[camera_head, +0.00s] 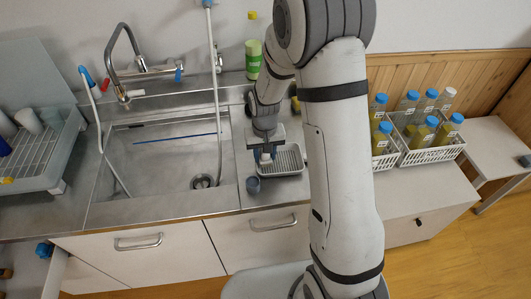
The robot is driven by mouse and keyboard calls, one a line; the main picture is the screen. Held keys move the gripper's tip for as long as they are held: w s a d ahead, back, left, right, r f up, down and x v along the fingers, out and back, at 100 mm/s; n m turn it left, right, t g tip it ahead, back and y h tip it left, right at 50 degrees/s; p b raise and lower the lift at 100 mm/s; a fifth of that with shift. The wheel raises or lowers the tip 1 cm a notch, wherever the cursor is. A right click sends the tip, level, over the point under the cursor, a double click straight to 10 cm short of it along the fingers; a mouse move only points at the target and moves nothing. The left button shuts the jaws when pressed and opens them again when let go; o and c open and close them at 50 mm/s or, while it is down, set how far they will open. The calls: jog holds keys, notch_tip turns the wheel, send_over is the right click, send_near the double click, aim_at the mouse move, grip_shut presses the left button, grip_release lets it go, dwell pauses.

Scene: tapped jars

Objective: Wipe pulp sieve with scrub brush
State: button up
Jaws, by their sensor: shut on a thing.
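My gripper (265,145) points down over the counter right of the sink. It is shut on a small blue and white thing (265,158), which looks like the scrub brush, mostly hidden by the fingers. Beneath and to the right is a shallow grey ribbed tray with a pale rim (290,159), which looks like the pulp sieve. The held brush is over the left part of this sieve; I cannot tell whether they touch. My arm passes close to the right of the sieve.
The steel sink (150,165) lies left, with a hanging hose and tap (125,60). A green bottle (253,60) stands behind. White crates (432,155) of blue-capped bottles stand right.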

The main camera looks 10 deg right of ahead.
jog(key=shift+r+p, duration=2.05)
jog(key=shift+r, duration=1.4)
